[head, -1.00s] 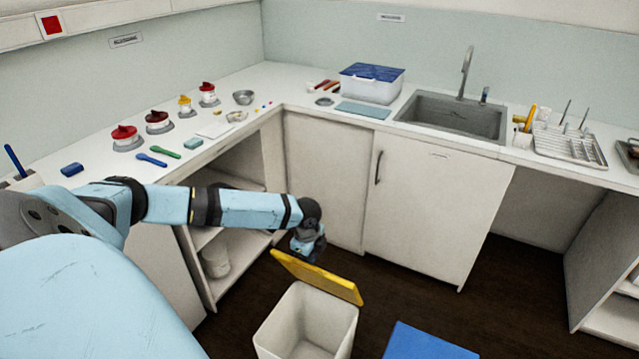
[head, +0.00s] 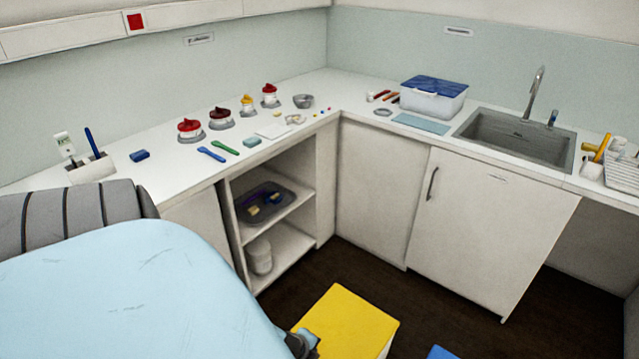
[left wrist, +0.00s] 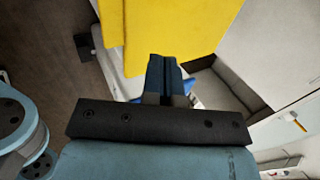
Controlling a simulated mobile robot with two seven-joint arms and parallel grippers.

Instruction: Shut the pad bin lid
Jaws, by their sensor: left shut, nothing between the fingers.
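The pad bin's yellow lid (head: 347,322) is over the white bin (head: 386,351) at the bottom of the head view. It looks about level, and the bin's opening no longer shows. I cannot tell whether the lid sits fully flush, as the frame cuts off the near part. My left gripper (head: 308,342) is at the lid's left edge, partly hidden by my arm. In the left wrist view the gripper (left wrist: 165,75) is shut and empty, with its fingertips against or just beside the yellow lid (left wrist: 180,30). My right gripper is not in view.
A blue thing (head: 438,352) stands right of the bin, mostly cut off. The open shelf (head: 285,241) and white cabinet doors (head: 480,235) are behind the bin. Dark floor (head: 420,305) lies free between them.

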